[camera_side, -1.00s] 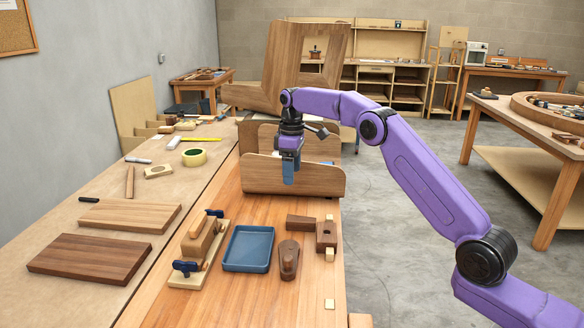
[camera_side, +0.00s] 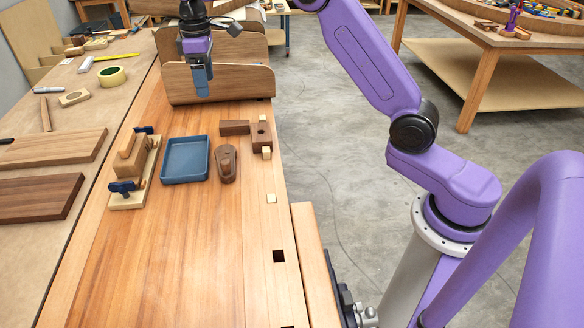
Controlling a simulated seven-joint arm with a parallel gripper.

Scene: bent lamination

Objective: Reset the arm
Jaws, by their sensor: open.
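My gripper (camera_side: 201,84) hangs from my purple arm at the top left of the side view. It points down, with blue fingers, in front of a wooden board rack (camera_side: 245,86) at the far end of the workbench (camera_side: 190,260). It appears empty, and nothing shows between the fingers. The gap between the fingers is hard to make out from this angle. From here I cannot tell whether the fingers touch the rack's front panel.
Boards (camera_side: 38,198) lie at left. The near bench is clear. Another table (camera_side: 480,50) stands at right.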

